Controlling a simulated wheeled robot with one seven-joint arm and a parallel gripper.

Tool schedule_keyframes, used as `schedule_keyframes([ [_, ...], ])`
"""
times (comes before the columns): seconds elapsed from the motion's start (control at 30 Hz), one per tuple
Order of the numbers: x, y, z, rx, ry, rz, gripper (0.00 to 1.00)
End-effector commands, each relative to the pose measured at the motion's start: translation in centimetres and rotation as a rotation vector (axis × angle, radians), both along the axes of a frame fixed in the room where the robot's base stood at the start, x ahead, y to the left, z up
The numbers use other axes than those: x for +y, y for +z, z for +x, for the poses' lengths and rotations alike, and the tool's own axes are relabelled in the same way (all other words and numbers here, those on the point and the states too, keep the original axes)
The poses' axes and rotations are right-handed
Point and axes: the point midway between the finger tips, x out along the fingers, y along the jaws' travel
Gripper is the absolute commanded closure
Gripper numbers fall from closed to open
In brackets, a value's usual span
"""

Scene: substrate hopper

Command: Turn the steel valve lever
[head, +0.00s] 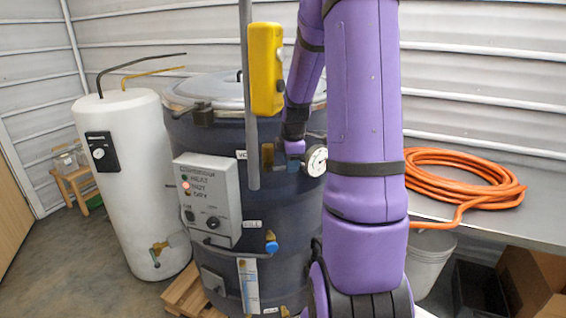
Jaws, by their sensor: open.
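A dark drum-like hopper (190,135) with a grey lid stands in the middle of the head view. A small brass fitting (267,156) sits high on its front, beside a partly covered white label. I cannot make out a steel lever there; my arm and a grey pole cover part of this area. My gripper (291,161) is small at the end of my purple arm, just right of the brass fitting and left of a round dial gauge (317,161). Its fingers are mostly hidden, and I cannot tell whether it touches anything. Lower down is a blue-handled valve (271,246) near a FILL label.
A control box (207,200) with a lit red lamp is on the hopper's front. A yellow pendant (266,68) hangs by the grey pole (251,150). A white tank (130,180) stands left. An orange hose (465,187) lies on a grey bench (520,225) right, above a bucket (430,262).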

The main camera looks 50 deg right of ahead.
Motion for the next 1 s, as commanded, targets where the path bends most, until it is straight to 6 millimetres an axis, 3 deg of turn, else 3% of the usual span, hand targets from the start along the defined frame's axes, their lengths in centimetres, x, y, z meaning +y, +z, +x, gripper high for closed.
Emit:
schedule_keyframes([
  [0.33, -0.18, -0.38, -0.21, 0.000, 0.000, 0.000, 0.60],
  [0.5, -0.16, -0.37, -0.20, 0.000, 0.000, 0.000, 0.97],
  [0.53, -0.16, -0.37, -0.20, 0.000, 0.000, 0.000, 1.00],
  [1.0, -0.97, -0.58, -0.27, -0.017, -0.002, 0.022, 1.00],
])
